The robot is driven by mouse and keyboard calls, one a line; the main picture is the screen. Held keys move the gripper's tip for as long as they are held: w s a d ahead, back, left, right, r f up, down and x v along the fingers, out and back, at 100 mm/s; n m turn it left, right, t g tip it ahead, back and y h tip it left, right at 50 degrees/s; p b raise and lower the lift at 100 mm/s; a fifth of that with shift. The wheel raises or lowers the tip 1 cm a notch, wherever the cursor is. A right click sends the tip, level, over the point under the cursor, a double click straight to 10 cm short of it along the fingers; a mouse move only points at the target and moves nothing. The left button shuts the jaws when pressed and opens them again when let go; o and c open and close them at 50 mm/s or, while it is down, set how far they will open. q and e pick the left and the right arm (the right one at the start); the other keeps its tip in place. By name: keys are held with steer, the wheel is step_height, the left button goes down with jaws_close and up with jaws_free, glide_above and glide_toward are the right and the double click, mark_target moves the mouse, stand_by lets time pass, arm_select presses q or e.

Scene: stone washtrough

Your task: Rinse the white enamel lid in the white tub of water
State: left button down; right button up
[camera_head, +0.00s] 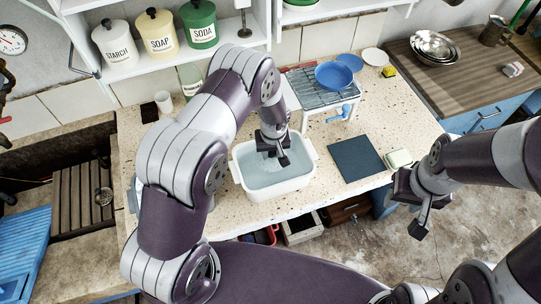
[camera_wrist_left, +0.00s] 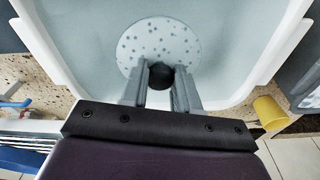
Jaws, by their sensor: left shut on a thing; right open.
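The white tub (camera_head: 272,194) stands on the speckled stone counter and holds pale water (camera_head: 265,178). My left gripper (camera_head: 274,153) reaches down into the tub from above. In the left wrist view it (camera_wrist_left: 160,78) is shut on the dark knob of the round white enamel lid (camera_wrist_left: 140,45), which has grey spots. The lid lies inside the outline of the tub; I cannot tell how deep it sits in the water. The head view hides the lid behind the gripper. My right gripper (camera_head: 412,208) is open and empty, off the counter's front right.
A rack (camera_head: 312,93) with blue dishes (camera_head: 334,76) stands behind the tub. A dark mat (camera_head: 356,159) and a pale block (camera_head: 398,158) lie to its right. Canisters (camera_head: 158,32) stand on the shelf above.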

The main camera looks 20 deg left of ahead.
arm_select(q)
steer(key=shift+r+p, duration=1.85)
steer(key=shift+r, duration=1.4)
step_height(320, 180, up, 4)
steer(key=shift+p, duration=1.25)
